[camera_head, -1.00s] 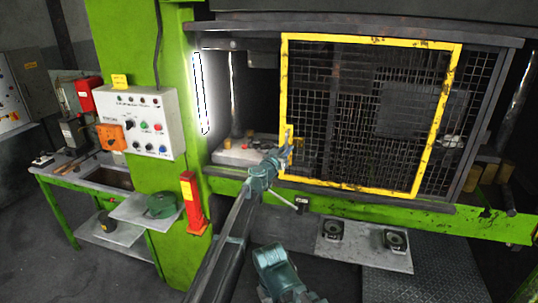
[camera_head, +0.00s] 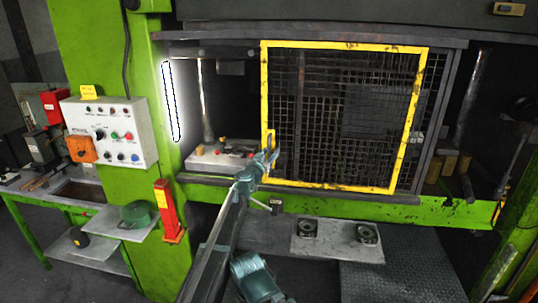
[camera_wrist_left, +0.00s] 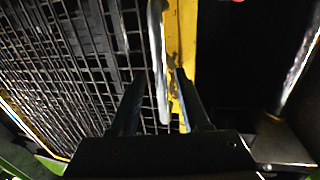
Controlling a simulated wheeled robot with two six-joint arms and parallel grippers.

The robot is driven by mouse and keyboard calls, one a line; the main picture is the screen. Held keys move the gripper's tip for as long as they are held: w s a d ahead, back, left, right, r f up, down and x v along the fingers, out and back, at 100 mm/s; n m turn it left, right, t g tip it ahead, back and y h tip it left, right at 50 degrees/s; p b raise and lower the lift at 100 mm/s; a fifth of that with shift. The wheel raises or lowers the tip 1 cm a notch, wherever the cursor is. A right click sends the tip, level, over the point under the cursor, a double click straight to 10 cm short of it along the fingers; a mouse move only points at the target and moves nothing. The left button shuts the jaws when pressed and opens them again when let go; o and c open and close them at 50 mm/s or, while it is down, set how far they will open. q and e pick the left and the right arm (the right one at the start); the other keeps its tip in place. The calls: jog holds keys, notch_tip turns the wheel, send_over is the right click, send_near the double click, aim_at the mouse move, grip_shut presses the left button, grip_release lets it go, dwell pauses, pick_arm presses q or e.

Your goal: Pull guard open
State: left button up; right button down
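The guard (camera_head: 412,115) is a yellow-framed wire mesh panel across the front of the press opening. My left gripper (camera_head: 268,158) is at the lower part of this handle. In the left wrist view, the two dark fingers (camera_wrist_left: 158,100) stand apart, with the handle bar (camera_wrist_left: 157,45) between them and mesh on the picture's left. The fingers do not look closed on it; whether one touches it is unclear.
A dark gap with a metal block (camera_head: 215,158) lies left of the guard. A white control box (camera_head: 110,132) is on the green column. A red-yellow post (camera_head: 167,210) stands below. A plate with two foot pedals (camera_head: 335,240) lies under the press.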

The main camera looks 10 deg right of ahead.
pick_arm(q)
jog(key=shift+a, duration=0.1)
jog(key=v, duration=1.3)
jog(key=shift+s+a, duration=0.15)
jog(key=shift+s, duration=0.1)
jog(key=shift+f, duration=0.1)
jog(key=s+a+f+g+y, duration=0.1)
jog(key=s+a+f+g, duration=0.3)
jog(key=s+f, duration=0.35)
jog(key=s+a+f+g, duration=0.4)
jog(key=s+f, duration=0.2)
jog(key=s, duration=0.3)
jog(key=s+a+f+n+g+y, duration=0.3)
jog(key=s+a+f+y, duration=0.1)
jog(key=s+a, duration=0.55)
jog(key=s+a+f+n+g+y, duration=0.3)
jog(key=s+a+f+g+y, duration=0.1)
jog(key=s+a, duration=0.55)
jog(key=s+d+f+m+y+b, duration=0.1)
jog(key=s+d+f+m+b, duration=0.2)
jog(key=s+d+f+b, duration=0.2)
jog(key=d+f+b, duration=0.3)
jog(key=d+f, duration=0.1)
jog(key=d, duration=0.1)
jog(key=shift+d+m+g+b, duration=0.2)
jog(key=shift+m+g+b, duration=0.1)
jog(key=shift+b, duration=0.05)
